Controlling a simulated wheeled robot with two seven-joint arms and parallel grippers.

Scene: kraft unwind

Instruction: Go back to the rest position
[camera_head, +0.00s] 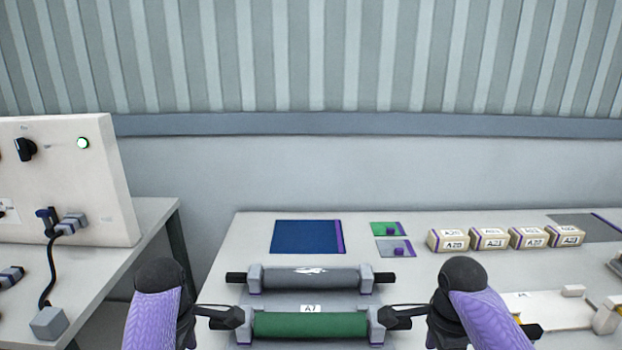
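My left gripper (226,317) is at the left end of the green roll (310,325), by its grey end holder. My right gripper (398,317) is at the right end of the same roll. The green roll lies level between two grey holders. Both grippers' dark fingers hide the roll's shaft ends, so I cannot tell whether they are closed on them or only beside them. Both purple arms come in from the bottom edge.
A grey roll (310,279) with black shaft ends lies just behind the green one. A blue panel (303,237), small green and grey plates and several labelled boxes (448,241) stand farther back. A white control panel (70,180) with a lit green lamp stands left.

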